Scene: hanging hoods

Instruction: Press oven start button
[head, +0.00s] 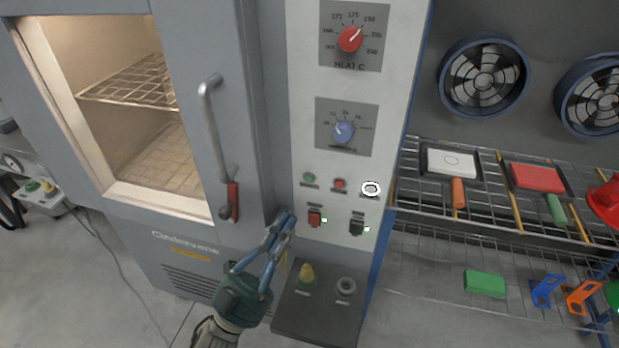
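The oven's control panel (300,120) faces me. A small green button (310,177), a small red button (340,184) and a white ring-shaped button (371,188) sit in a row below the dials. Their labels are too small to read, so I cannot tell which is the start button. My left gripper (286,219) points up at the panel's lower left edge, below and left of the green button. Its blue fingertips are together with nothing between them. I cannot tell whether they touch the panel. My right gripper is not in view.
A red switch (316,217) and a dark switch (357,225) sit below the buttons. The oven door handle (211,130) is left; wire shelves (430,262) stand right.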

